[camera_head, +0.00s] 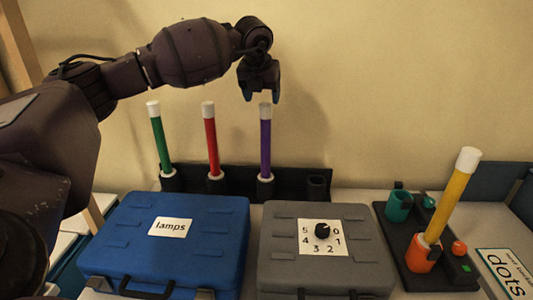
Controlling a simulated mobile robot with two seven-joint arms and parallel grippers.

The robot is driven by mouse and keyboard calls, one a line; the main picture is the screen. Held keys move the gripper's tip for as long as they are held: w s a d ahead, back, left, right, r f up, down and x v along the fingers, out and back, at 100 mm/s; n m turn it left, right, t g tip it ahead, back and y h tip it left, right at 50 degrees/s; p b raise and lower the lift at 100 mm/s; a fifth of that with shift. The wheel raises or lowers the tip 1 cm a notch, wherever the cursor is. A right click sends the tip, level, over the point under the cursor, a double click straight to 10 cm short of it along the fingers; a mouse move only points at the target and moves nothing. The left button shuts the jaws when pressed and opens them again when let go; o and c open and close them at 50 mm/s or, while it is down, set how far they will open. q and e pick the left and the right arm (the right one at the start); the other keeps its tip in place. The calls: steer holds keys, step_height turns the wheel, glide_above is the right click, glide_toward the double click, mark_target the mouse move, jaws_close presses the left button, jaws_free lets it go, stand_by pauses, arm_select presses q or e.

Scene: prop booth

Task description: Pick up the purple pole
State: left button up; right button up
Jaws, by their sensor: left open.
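The purple pole (265,148) has a white cap and stands upright in a black holder rack (291,185) at the back of the table. My left gripper (261,98) is open and points down, right at the white top of the purple pole. Its fingers are partly dark against the wall, and I cannot tell whether they touch the cap. My right gripper is not in view.
A green pole (160,145) and a red pole (212,146) stand left in the same rack. A yellow pole (450,203) leans in an orange cup at right. A blue case (190,215) and a grey case (280,240) lie in front.

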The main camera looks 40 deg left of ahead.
mark_target(265, 104)
arm_select(q)
steer(key=shift+x, duration=1.1)
steer(key=shift+w+f, duration=0.2)
steer(key=shift+f, duration=0.15)
steer(key=b+x, duration=0.1)
steer(key=x, duration=0.3)
steer(key=shift+w+f, duration=0.2)
steer(key=shift+w, duration=0.1)
steer(key=shift+r, duration=0.1)
jaws_close()
steer(key=shift+r, duration=0.15)
